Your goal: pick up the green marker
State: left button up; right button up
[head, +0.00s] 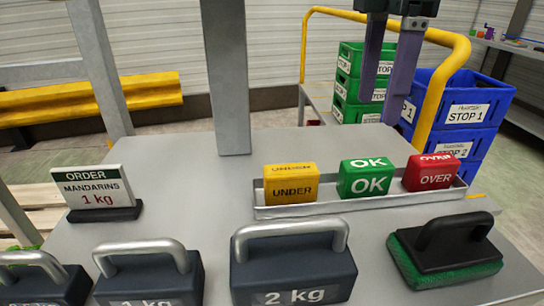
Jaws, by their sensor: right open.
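The green marker (366,179) is a green block lettered OK in white. It sits in a shallow grey tray (300,211), between the yellow UNDER block (291,184) and the red OVER block (431,174). My right gripper (381,111) comes down from the top edge with its two fingers pointing down. It is open and empty, above the green marker in the picture and apart from it. My left gripper is out of view.
Dark weights with metal handles, one marked 2 kg (293,270), line the table's front. A green-bristled brush (446,255) lies right. An order sign (95,188) stands left. A grey post (226,80) rises at the back. The middle of the table (190,185) is clear.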

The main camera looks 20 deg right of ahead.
send_over(369, 163)
jog(key=f, duration=0.4)
jog(key=shift+w+f, duration=0.15)
jog(key=shift+w, duration=0.2)
jog(key=f, duration=0.3)
jog(key=f+b, duration=0.1)
jog(key=f, duration=0.1)
jog(key=shift+s+f, duration=0.2)
jog(key=shift+s, duration=0.15)
grip_shut()
